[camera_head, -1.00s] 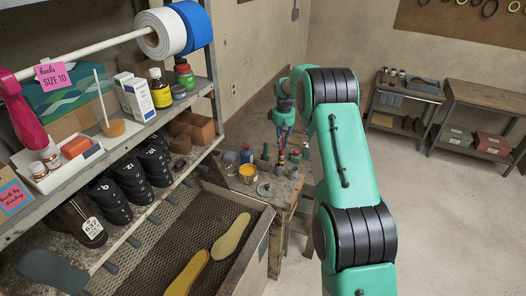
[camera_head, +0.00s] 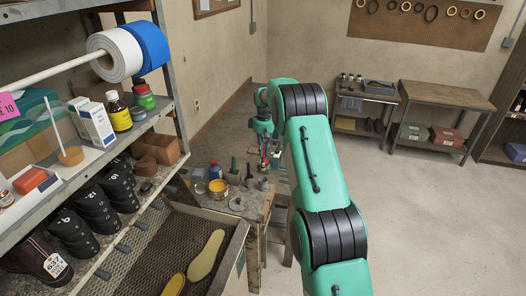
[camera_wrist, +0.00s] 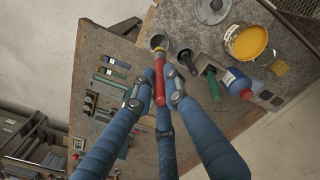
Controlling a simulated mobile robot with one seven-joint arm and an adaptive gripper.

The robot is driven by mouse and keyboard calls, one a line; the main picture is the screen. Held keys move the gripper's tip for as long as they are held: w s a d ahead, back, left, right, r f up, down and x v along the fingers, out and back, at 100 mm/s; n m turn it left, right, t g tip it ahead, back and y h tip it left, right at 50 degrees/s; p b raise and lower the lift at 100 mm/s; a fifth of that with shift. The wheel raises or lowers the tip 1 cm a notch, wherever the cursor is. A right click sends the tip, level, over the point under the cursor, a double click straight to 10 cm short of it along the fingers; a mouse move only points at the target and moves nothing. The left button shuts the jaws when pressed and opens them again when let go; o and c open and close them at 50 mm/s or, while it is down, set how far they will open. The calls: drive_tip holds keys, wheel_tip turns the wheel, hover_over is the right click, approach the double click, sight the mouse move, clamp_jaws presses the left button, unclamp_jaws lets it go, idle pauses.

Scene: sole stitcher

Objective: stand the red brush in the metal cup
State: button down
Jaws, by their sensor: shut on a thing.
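My gripper (camera_wrist: 157,92) has blue fingers closed around the red brush (camera_wrist: 159,84) in the wrist view. The brush's red handle shows between the fingertips. Its far end overlaps a round grey metal cup (camera_wrist: 158,43) at the bench edge; I cannot tell whether it is inside the cup or above it. In the head view my gripper (camera_head: 266,150) hangs over the far right part of the workbench, and the brush is too small there to judge its tilt.
The workbench (camera_head: 245,213) also holds an orange-filled tin (camera_wrist: 250,43), a blue bottle with a red cap (camera_wrist: 236,82), a green-handled tool (camera_wrist: 213,84) and a round lid (camera_wrist: 212,10). A shelf rack stands left. The floor at right is clear.

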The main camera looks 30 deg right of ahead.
sight(263, 167)
drive_tip(key=shift+f, duration=0.15)
drive_tip(key=shift+f+b, duration=1.8)
drive_tip(key=shift+f, duration=3.4)
drive_tip(key=c, duration=1.7)
unclamp_jaws()
drive_tip(key=shift+o, duration=0.2)
drive_tip(key=shift+s+r, duration=0.2)
drive_tip(key=shift+r, duration=5.7)
drive_tip(key=shift+r, duration=0.1)
